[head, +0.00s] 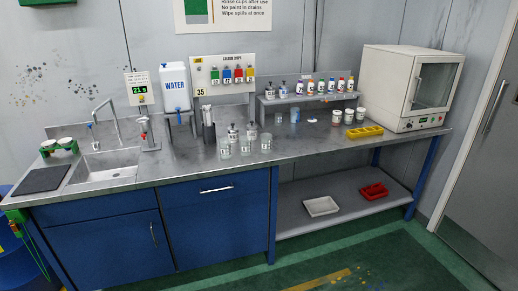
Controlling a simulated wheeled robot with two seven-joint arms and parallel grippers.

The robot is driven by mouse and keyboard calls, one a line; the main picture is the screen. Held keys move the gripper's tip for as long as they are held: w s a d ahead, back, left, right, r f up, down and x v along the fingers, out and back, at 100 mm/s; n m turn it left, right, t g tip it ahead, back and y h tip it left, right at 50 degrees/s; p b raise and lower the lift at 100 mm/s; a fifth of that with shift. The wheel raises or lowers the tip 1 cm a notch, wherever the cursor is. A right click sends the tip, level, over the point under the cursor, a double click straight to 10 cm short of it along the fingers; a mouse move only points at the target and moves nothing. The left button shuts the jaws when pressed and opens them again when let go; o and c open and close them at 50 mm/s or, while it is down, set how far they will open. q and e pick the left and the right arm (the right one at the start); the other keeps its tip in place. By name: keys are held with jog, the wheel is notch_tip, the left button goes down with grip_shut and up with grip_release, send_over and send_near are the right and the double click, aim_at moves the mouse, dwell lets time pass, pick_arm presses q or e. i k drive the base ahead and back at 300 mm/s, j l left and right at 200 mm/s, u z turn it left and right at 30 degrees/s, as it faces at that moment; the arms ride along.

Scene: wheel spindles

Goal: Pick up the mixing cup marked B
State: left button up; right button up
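Several small clear cups stand upright in a group at the middle of the worktop. One is at the left (224,151), one in the middle (246,149) and one at the right (266,141). Each has a small marking, too small to read, so I cannot tell which is B. Neither of my grippers is in view.
The grey worktop (175,165) has a sink (107,166) at left and an oven-like cabinet (400,88) at right. A yellow tray (364,131), white tubs (361,114) and a raised bottle shelf (310,98) stand right of the cups. The front strip is clear.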

aim_at(226, 149)
jog(key=i+l+u, duration=0.25)
jog(key=i+l, duration=0.45)
jog(key=i, duration=0.15)
